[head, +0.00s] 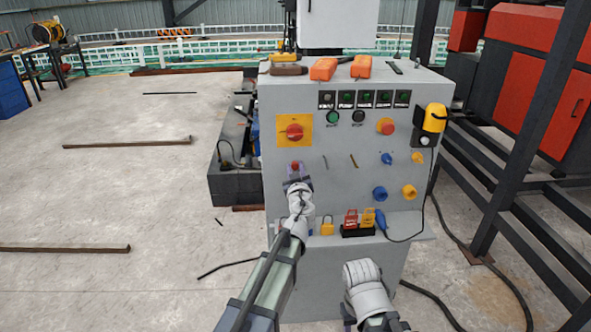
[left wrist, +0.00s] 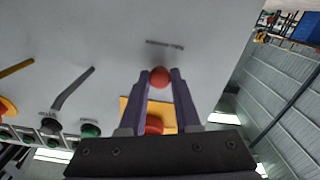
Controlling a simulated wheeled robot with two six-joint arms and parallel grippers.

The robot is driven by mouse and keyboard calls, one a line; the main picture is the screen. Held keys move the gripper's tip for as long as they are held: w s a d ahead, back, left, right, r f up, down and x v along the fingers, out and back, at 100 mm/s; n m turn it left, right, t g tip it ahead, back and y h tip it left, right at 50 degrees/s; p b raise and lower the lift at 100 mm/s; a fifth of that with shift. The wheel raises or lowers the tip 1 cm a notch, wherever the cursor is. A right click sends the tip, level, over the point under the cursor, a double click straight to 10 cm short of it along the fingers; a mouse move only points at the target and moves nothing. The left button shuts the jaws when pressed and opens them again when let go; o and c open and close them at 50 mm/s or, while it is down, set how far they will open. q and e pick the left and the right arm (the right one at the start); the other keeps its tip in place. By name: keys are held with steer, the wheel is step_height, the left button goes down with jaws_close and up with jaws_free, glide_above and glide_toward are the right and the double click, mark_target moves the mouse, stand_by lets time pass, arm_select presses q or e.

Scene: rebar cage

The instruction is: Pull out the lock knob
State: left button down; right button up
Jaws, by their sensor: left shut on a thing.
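The lock knob is a small red ball (head: 295,167) on the front of the grey control cabinet (head: 350,95), just below the red rotary switch on its yellow plate (head: 294,131). My left gripper (head: 296,181) is at the knob, its arm reaching up from below. In the left wrist view the red knob (left wrist: 159,76) sits between the two purple-grey fingertips (left wrist: 161,82), which are shut on it. The knob's shaft is hidden from this angle. A pale part of my right arm shows low in front of the cabinet; its fingers do not show.
Blue and yellow knobs (head: 380,193) and a red emergency button (head: 387,127) are to the right. A shelf below holds a yellow padlock (head: 327,226) and red tags (head: 351,219). Orange boxes (head: 323,68) lie on top. Open floor (head: 110,200) is at left.

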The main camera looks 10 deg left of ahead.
arm_select(q)
steer(key=shift+v, duration=1.2)
steer(key=shift+w, duration=0.1)
steer(key=c, duration=0.6)
jaws_free()
steer(key=v, duration=0.8)
